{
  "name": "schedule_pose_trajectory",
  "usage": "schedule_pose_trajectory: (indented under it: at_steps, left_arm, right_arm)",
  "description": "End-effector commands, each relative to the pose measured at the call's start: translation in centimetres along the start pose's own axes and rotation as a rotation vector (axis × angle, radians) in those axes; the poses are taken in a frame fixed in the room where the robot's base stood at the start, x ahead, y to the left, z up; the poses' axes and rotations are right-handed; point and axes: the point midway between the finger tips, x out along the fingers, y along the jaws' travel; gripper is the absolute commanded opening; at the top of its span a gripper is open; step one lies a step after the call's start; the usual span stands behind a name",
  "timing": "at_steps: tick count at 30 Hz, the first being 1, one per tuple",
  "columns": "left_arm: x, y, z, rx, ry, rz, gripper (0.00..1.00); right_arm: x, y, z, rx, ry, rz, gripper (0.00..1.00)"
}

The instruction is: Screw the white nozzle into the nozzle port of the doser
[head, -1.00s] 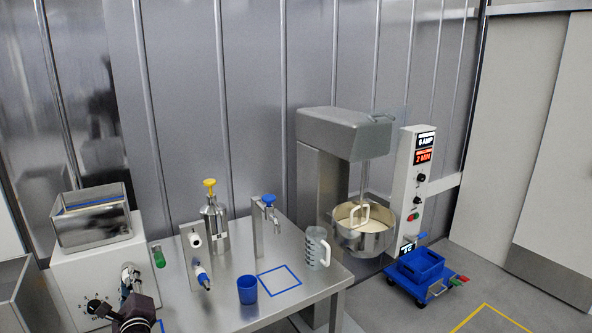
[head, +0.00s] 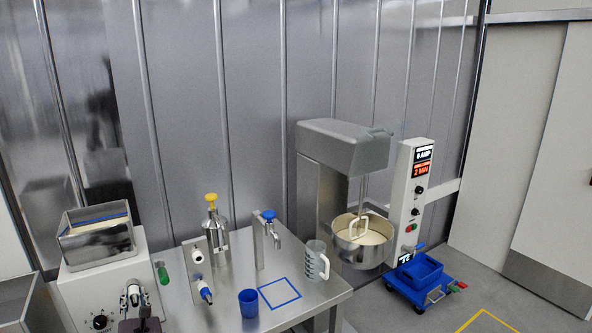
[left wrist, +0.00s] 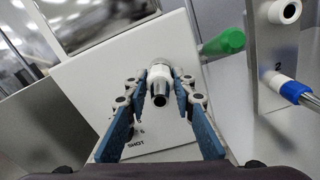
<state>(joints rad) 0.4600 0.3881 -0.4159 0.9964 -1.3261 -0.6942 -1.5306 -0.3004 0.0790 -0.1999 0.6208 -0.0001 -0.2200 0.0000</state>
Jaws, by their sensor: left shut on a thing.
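The doser (head: 75,285) is a white box with a steel hopper on top, at the left of the table. The white nozzle (left wrist: 160,72), pale with a dark metal tip, points out from the doser's front face, at the port. It also shows in the head view (head: 133,290). My left gripper (left wrist: 163,88) has its blue-padded fingers on either side of the nozzle and is shut on it. The port itself is hidden behind the nozzle, so I cannot tell how deep the thread sits. My right gripper is not in view.
A steel nozzle stand right of the doser has a white fitting (head: 197,257) above a blue-collared nozzle (head: 205,292). A green handle (head: 163,273) lies between. A blue cup (head: 248,303), a clear jug (head: 316,262) and a mixer (head: 345,145) are further right.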

Motion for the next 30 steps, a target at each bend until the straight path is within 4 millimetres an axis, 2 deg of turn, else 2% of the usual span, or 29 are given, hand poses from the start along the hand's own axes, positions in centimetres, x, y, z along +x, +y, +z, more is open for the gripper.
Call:
schedule_pose_trajectory:
  at_steps: [3, 13, 24, 30]
  left_arm:
    - [-0.01, -0.05, -0.1, 0.062, 0.0, -0.001, 0.0]
    - [-0.02, -0.06, -0.11, 0.085, 0.001, -0.001, 0.0]
    - [0.05, -0.03, -0.09, 0.514, 0.001, -0.001, 0.0]
    - [0.04, -0.04, -0.12, 0.568, 0.001, -0.001, 0.0]
  right_arm:
    - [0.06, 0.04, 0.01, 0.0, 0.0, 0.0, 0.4]
    - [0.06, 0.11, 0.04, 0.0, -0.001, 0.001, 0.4]
    - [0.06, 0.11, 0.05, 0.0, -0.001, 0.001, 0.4]
    - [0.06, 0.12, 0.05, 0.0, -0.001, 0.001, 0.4]
